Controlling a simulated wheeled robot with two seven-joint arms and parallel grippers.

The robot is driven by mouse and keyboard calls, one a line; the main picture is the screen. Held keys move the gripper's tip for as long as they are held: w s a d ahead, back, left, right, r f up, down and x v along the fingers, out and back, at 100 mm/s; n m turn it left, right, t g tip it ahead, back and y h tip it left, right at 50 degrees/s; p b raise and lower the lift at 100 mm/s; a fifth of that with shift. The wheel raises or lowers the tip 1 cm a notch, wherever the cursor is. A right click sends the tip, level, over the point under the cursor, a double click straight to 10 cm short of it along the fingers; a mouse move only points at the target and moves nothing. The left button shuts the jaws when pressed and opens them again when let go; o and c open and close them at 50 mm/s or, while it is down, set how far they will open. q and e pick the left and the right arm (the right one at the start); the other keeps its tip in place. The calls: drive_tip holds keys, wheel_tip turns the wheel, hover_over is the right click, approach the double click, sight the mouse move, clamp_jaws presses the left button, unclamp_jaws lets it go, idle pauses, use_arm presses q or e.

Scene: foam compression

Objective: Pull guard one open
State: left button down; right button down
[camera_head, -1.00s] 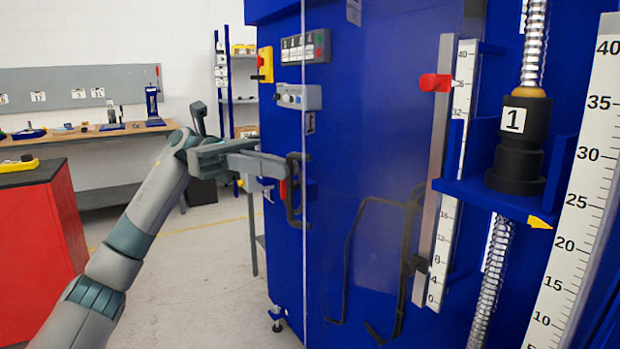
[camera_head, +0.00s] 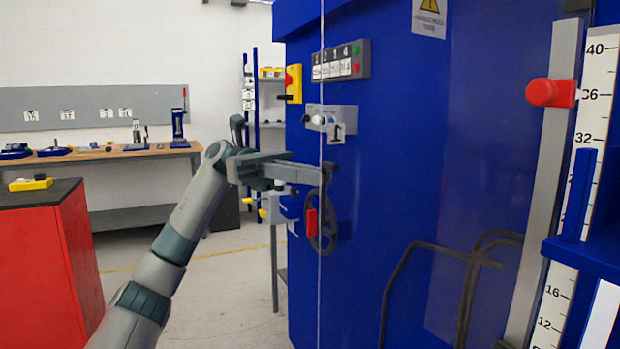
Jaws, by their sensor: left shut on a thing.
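Guard one is a clear panel in front of the blue machine (camera_head: 415,140). Its left edge (camera_head: 320,70) shows as a thin pale vertical line, and a small plate marked 1 (camera_head: 336,133) sits by that edge. My left gripper (camera_head: 322,176) reaches in from the left and is shut on the dark guard handle (camera_head: 328,182) at the edge. The fingers hide part of the handle. Just below, a black handwheel (camera_head: 331,232) and a red part (camera_head: 311,222) show. My right gripper is out of view.
A red cabinet (camera_head: 60,255) stands at the left, and a workbench (camera_head: 105,153) runs along the back wall. Open floor (camera_head: 225,290) lies between them and the machine. A red knob (camera_head: 543,93) and scale (camera_head: 600,90) are at the right.

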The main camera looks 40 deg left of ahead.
use_arm(q)
drive_tip(key=shift+d+f, duration=0.15)
drive_tip(key=shift+d, duration=0.05)
